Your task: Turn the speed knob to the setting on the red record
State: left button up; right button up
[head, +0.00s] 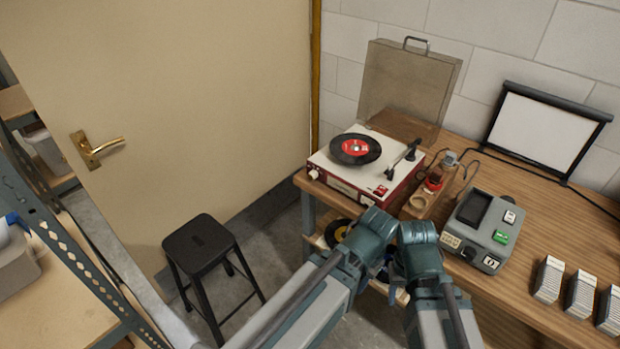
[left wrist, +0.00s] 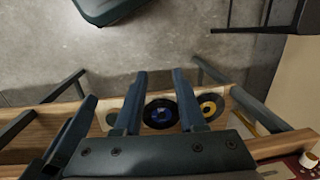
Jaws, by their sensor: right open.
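The red-labelled record (head: 369,150) lies on the platter of the white-topped, red-sided record player (head: 325,163) in the head view. Its print is too small to read. A round cream knob (head: 313,174) is on the player's front left; its setting cannot be read. A knob also shows at the lower right of the left wrist view (left wrist: 308,158). My right gripper (head: 389,273) is open, in front of the table and below the player, partly hidden by the wrists. My left gripper (left wrist: 160,75) has its fingers apart with nothing between them. Neither gripper touches the knob.
The player's lid (head: 405,85) stands raised behind. A grey device (head: 483,225) and several card stacks (head: 548,279) are on the table to the right. Records with blue (left wrist: 160,113) and yellow (left wrist: 210,106) labels lie on a lower shelf. A black stool (head: 198,243) stands left.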

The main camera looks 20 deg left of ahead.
pick_arm(q)
jog(key=w+f+n+h+b, duration=0.1)
jog(key=b, duration=0.1)
jog(key=w+f+n+h+b, duration=0.1)
jog(key=f+b, duration=0.1)
jog(key=w+f+n+h+b, duration=0.1)
jog(key=w+f+n+h, duration=0.1)
jog(key=shift+a+f+t+b, duration=0.1)
jog(key=shift+a+t+b, duration=0.2)
jog(key=shift+a+b, duration=0.1)
jog(key=n+t+h+b, duration=0.5)
jog(key=n+t+b, duration=1.05)
jog(key=n, duration=0.45)
send_near(311, 177)
jog(key=shift+t, duration=0.25)
jog(key=x, duration=0.8)
jog(key=shift+w+d+f+p, duration=0.15)
jog(key=shift+w+f+p, duration=0.1)
jog(key=shift+w+p, duration=0.15)
grip_shut()
